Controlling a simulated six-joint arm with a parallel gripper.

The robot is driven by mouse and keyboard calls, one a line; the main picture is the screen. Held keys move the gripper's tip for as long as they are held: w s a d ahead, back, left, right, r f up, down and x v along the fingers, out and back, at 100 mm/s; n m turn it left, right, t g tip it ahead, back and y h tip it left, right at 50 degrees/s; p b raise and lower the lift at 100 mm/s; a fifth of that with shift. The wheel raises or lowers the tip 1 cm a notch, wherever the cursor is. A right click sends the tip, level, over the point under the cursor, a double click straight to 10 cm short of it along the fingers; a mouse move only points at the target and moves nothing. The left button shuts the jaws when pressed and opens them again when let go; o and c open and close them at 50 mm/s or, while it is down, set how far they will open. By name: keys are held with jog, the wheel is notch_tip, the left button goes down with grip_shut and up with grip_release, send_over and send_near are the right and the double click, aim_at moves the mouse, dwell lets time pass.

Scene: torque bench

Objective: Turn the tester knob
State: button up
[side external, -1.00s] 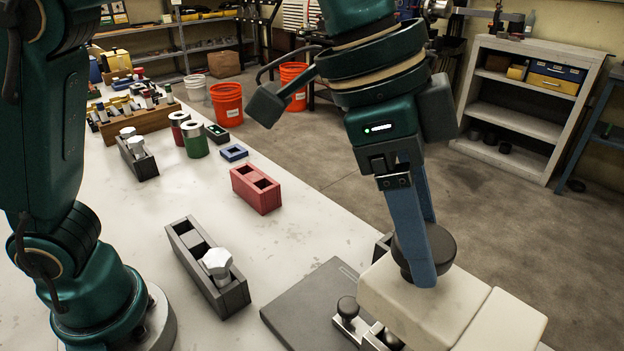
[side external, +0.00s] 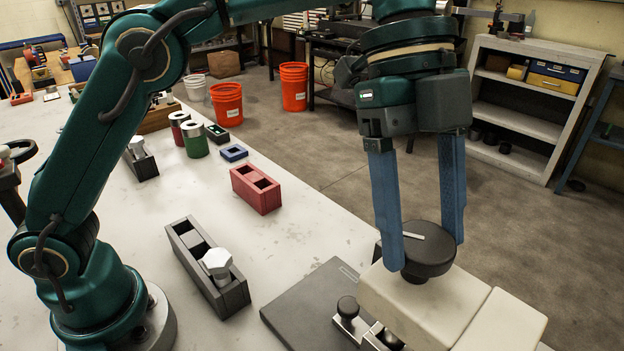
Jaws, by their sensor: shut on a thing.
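The tester knob (side external: 421,262) is a round dark knob with a pale line on its top. It sits on the cream tester body (side external: 420,298) at the lower right of the side view. My gripper (side external: 424,252) points down with its blue fingers on opposite sides of the knob, shut on it. The near left finger hides part of the knob's left rim, and the far finger's tip is partly hidden behind the knob.
A dark grey plate with a small black-knobbed clamp (side external: 347,312) lies left of the tester. A grey slotted block with a white knob (side external: 217,263) and a red slotted block (side external: 256,188) stand on the pale bench. The bench between them is clear.

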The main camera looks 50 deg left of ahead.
jog(key=shift+m+g, duration=0.3)
jog(key=shift+m, duration=0.4)
jog(key=o, duration=1.4)
jog(key=shift+c, duration=0.2)
